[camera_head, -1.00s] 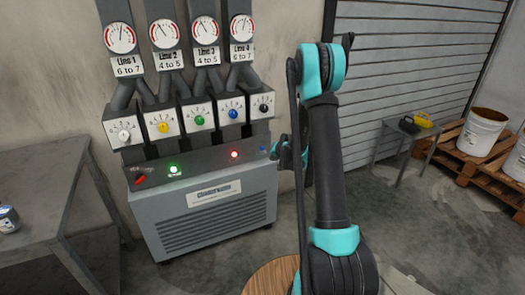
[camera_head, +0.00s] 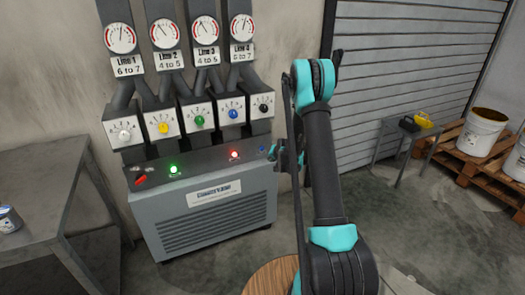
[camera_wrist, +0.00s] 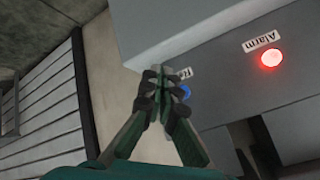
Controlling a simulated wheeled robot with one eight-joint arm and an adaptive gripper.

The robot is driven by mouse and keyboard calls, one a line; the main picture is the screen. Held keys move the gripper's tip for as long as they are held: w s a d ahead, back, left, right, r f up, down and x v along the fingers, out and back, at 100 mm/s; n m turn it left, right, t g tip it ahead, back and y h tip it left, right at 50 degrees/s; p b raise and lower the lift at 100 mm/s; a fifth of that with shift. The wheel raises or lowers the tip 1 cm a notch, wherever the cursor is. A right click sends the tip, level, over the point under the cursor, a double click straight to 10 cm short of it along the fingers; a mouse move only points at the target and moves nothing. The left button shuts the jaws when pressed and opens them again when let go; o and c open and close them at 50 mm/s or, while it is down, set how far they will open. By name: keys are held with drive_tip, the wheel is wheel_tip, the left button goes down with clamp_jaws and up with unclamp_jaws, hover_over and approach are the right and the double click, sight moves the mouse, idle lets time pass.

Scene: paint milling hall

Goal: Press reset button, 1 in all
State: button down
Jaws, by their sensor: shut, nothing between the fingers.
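The reset button is a small blue button (camera_head: 262,148) at the right end of the grey control panel top. In the wrist view the blue button (camera_wrist: 184,92) shows just right of the fingertips, partly covered by them. The white label (camera_wrist: 184,73) beside it is mostly hidden. My gripper (camera_wrist: 158,75) is shut and empty, its fingertips close together beside the button. I cannot tell whether they touch it. In the head view my gripper (camera_head: 277,154) is at the panel's right end, partly hidden by my arm.
A lit red alarm light (camera_wrist: 271,57) sits near the button. The panel (camera_head: 205,163) also has a green light (camera_head: 173,169) and a red switch (camera_head: 140,180). Dials and gauges rise behind it. A metal table (camera_head: 45,205) stands left, a small stand (camera_head: 412,133) right.

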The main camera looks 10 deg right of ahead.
drive_tip(key=shift+w+a, duration=0.4)
drive_tip(key=shift+w, duration=0.75)
drive_tip(key=shift+w+a, duration=0.35)
drive_tip(key=shift+w, duration=0.8)
drive_tip(key=shift+w+a, duration=0.4)
drive_tip(key=shift+w, duration=0.75)
drive_tip(key=shift+w+a, duration=0.1)
drive_tip(key=shift+w, duration=0.3)
drive_tip(key=shift+w+a, duration=0.15)
drive_tip(key=shift+w, duration=0.2)
drive_tip(key=shift+s+d, duration=0.3)
drive_tip(key=shift+s, duration=0.5)
drive_tip(key=shift+s, duration=0.1)
drive_tip(key=shift+s+d, duration=0.25)
drive_tip(key=shift+s, duration=0.5)
drive_tip(key=shift+s+d, duration=0.25)
drive_tip(key=shift+s, duration=0.55)
drive_tip(key=shift+s+d, duration=0.25)
drive_tip(key=shift+s, duration=0.5)
